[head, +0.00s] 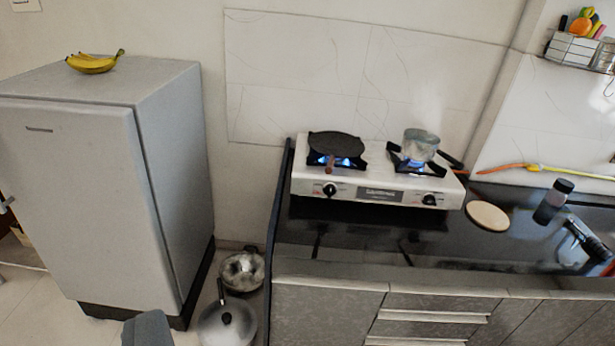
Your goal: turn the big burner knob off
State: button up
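A white two-burner stove (378,181) stands on the black counter. Its front has a left knob (329,189) and a right knob (429,199), both black. Blue flame (343,161) shows under the dark flat pan (337,145) on the left burner. Some blue flame also shows under the steaming glass-like pot (420,144) on the right burner. Nothing touches either knob. Which burner is the big one is hard to tell, as the cookware covers them. My gripper is not clearly in view.
A grey fridge (95,180) with bananas (95,62) on top stands left. A round board (487,216) and dark bottle (553,201) are right of the stove. A grey shape (147,329) at the bottom edge is unclear.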

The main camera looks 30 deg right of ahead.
aim_at(329, 190)
jog(key=z, duration=0.5)
jog(key=i, duration=1.2)
jog(key=z, duration=0.85)
jog(key=k, duration=0.85)
jog(key=z, duration=0.15)
jog(key=i, duration=0.9)
jog(key=u, duration=0.05)
